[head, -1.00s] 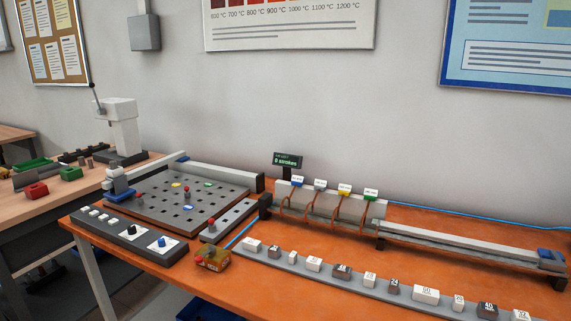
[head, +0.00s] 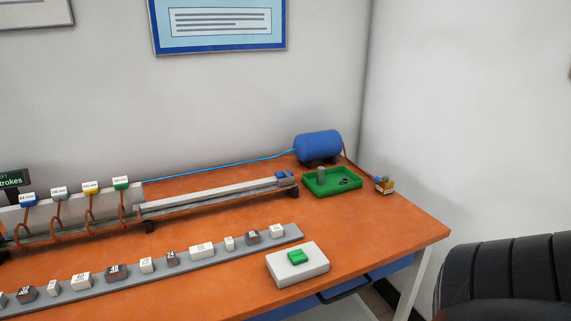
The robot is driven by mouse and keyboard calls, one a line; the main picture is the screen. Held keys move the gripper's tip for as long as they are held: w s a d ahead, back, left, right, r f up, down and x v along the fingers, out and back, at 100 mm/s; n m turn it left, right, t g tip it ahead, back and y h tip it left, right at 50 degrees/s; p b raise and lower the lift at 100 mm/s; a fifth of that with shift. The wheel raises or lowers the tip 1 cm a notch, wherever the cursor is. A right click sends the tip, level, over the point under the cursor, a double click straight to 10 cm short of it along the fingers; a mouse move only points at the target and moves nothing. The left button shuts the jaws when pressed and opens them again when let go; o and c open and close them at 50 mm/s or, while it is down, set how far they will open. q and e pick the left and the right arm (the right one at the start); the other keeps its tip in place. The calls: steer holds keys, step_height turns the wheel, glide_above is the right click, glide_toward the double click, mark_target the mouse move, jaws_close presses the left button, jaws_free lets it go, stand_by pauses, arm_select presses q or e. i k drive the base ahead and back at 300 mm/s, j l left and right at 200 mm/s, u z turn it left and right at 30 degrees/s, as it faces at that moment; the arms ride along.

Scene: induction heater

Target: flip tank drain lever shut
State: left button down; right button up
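A blue cylindrical tank (head: 318,145) lies on its side at the back right corner of the orange workbench (head: 400,225). A thin dark reddish line runs from its right side down to a small block-shaped fitting (head: 384,185) near the bench's right edge. The fitting has white, orange and blue parts. It is too small to tell which part is a lever or how it is set. Neither of my grippers is in view.
A green tray (head: 332,183) with a grey cylinder stands in front of the tank. A pale block with a green button (head: 297,257) sits at the front. A rail (head: 210,197) and a strip of labelled blocks lie left. A black chair (head: 510,280) stands right of the bench.

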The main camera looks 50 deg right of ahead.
mark_target(385, 177)
steer(key=z, duration=2.2)
steer(key=i+l+u, duration=0.1)
steer(key=u, duration=0.35)
steer(key=l+u, duration=0.25)
steer(key=u, duration=0.2)
steer(key=i+l+u, duration=0.1)
steer(key=u, duration=0.35)
steer(key=l+u, duration=0.4)
steer(key=l, duration=0.55)
steer(key=k+l, duration=0.1)
steer(key=l, duration=0.95)
steer(key=k+u, duration=0.05)
